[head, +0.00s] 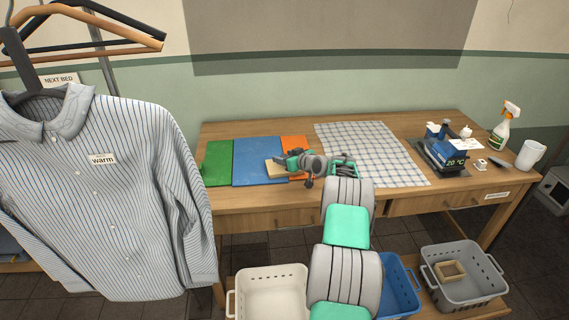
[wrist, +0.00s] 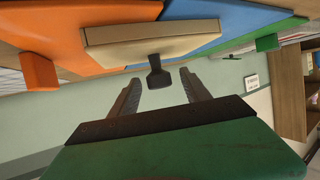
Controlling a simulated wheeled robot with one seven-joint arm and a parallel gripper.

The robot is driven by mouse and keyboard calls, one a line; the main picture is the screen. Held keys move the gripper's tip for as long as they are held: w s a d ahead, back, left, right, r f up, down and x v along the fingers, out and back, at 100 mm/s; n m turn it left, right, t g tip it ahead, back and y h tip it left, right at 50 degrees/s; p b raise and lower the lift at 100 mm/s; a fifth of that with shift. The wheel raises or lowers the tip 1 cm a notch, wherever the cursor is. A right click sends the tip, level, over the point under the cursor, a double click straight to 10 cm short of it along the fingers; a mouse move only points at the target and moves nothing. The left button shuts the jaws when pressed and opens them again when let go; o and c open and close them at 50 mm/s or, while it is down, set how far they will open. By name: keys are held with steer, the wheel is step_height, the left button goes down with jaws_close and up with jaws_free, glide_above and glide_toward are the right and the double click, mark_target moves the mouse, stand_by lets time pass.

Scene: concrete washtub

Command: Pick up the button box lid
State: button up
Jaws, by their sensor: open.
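The button box lid is a pale tan square plate (wrist: 150,38) with a dark knob (wrist: 159,78). In the head view the lid (head: 273,169) lies across the blue and orange mats on the table, partly hidden by my gripper. My gripper (head: 290,164) is at the lid's right side. In the wrist view its two dark fingers (wrist: 160,84) are apart, with the knob showing in the gap between their tips. No contact with the knob is visible. A small open wooden box (head: 451,270) sits in the grey basket at the lower right.
The wooden table (head: 410,203) also bears a green mat (head: 219,163), a checked cloth (head: 370,154), a device with a display (head: 445,155), a spray bottle (head: 502,130) and a white mug (head: 531,154). A striped shirt (head: 95,190) hangs at left. Baskets stand below.

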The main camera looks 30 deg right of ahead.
steer(key=shift+w+f, duration=0.1)
steer(key=shift+w, duration=0.15)
steer(key=shift+c, duration=0.5)
jaws_close()
